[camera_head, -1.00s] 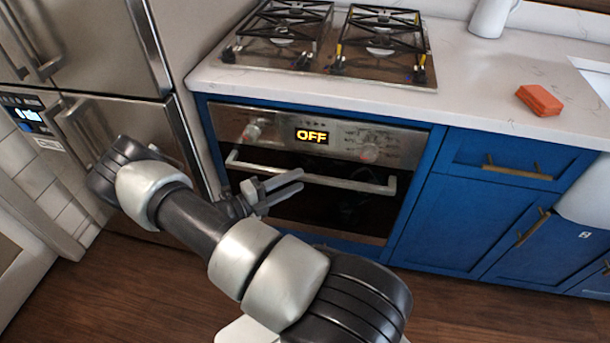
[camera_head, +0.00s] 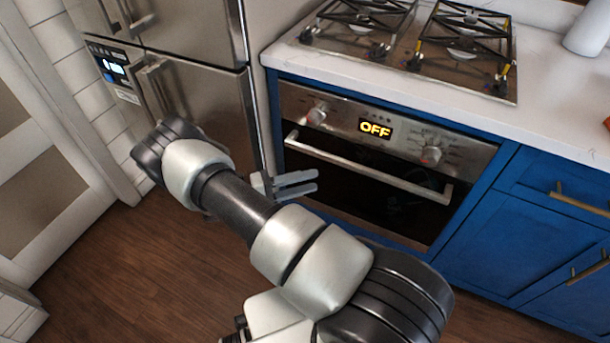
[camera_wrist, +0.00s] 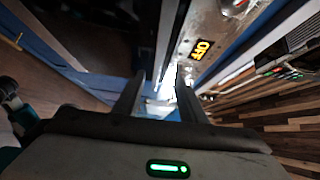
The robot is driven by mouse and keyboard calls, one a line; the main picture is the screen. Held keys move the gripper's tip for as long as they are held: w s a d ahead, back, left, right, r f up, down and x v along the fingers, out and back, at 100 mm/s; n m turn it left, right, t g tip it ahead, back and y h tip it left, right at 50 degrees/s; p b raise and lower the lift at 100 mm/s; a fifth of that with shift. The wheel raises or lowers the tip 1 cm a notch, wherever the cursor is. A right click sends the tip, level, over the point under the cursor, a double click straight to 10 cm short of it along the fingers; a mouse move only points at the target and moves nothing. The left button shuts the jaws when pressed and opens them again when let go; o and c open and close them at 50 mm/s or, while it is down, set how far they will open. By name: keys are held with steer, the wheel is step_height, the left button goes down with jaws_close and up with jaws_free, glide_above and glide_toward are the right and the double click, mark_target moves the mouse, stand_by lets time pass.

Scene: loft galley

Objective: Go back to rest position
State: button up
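My gripper (camera_head: 313,183) is at the end of my bent arm, in front of the oven's left side. Its two grey fingers are apart with nothing seen between them. In the wrist view, the gripper (camera_wrist: 158,85) also shows its two dark fingers spread. The oven (camera_head: 375,185) is steel with a dark glass door, which is shut, and its display reads OFF. The fingers lie below the oven handle (camera_head: 365,167) in the head view and appear apart from it.
A steel fridge (camera_head: 200,100) stands left of the oven. A stove top (camera_head: 410,45) sits on the white counter (camera_head: 555,110). Blue cabinets (camera_head: 545,225) are at the right. Wood floor (camera_head: 110,270) is clear at the lower left, beside a pale panelled door (camera_head: 60,150).

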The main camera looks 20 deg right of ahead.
steer(key=s+a+r+m+g+y, duration=0.1)
steer(key=s+r+m+y, duration=0.3)
steer(key=r+m, duration=0.55)
steer(key=s+a+r+m+g+y, duration=0.1)
steer(key=a+r+m+y, duration=0.1)
steer(key=r+m+y, duration=0.7)
steer(key=s+a+r+m+t+y, duration=0.2)
steer(key=s+a+r+m+t, duration=0.15)
steer(key=s+r+m, duration=0.4)
steer(key=s+a+r+m+t+y, duration=0.25)
steer(key=s+r+m+t, duration=0.25)
steer(key=r+m, duration=0.45)
step_height(320, 180, up, 23)
steer(key=p, duration=2.3)
steer(key=shift+s+r, duration=0.15)
steer(key=shift+s, duration=0.05)
steer(key=shift+d, duration=0.15)
